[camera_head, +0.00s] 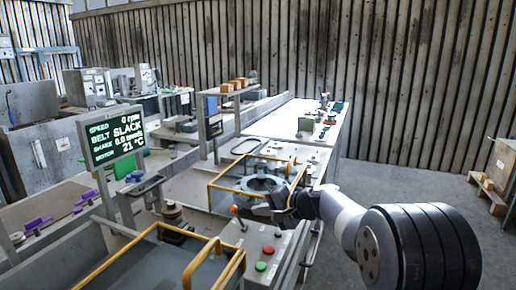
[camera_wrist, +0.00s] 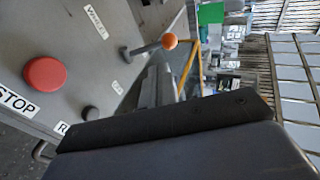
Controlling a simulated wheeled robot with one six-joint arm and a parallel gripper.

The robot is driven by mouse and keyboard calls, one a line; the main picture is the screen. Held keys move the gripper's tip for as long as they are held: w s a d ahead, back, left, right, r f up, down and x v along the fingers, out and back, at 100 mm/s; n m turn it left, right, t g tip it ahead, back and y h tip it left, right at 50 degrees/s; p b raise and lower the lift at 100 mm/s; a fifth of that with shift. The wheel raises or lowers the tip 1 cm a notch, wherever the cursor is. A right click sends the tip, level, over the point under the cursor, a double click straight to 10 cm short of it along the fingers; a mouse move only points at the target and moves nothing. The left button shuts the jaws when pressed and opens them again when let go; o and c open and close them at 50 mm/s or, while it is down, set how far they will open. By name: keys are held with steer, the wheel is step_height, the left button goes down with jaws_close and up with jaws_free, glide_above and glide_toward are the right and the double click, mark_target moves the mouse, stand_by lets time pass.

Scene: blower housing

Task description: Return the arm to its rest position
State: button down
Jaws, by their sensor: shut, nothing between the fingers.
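My arm reaches in from the lower right in the head view, bent at the pale wrist links. My gripper (camera_head: 279,203) is a dark shape at its end, just above the control panel (camera_head: 252,236) and beside the yellow-framed station. It is shut with nothing in it. In the wrist view the dark gripper body fills the bottom, and a lever with an orange knob (camera_wrist: 169,41) stands close beyond it. The same orange knob shows in the head view (camera_head: 233,209), left of the gripper. I cannot tell whether the gripper touches the lever.
The panel carries a red button (camera_head: 268,248) and a green button (camera_head: 261,266). A round grey housing (camera_head: 262,183) sits inside the yellow frame behind. A screen (camera_head: 115,138) reads "BELT SLACK" and 0 rpm. Open floor (camera_head: 400,185) lies to the right, with a pallet (camera_head: 487,192) at the edge.

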steer(key=shift+s+d+f+t+y+b, duration=0.2)
steer(key=shift+d+f+t+y+b, duration=0.3)
steer(key=shift+b, duration=1.2)
steer(key=shift+s+d+f+t+y+b, duration=0.2)
steer(key=shift+d+f+y+b, duration=0.45)
steer(key=shift+b, duration=1.05)
steer(key=v, duration=0.8)
steer(key=shift+a+r, duration=0.1)
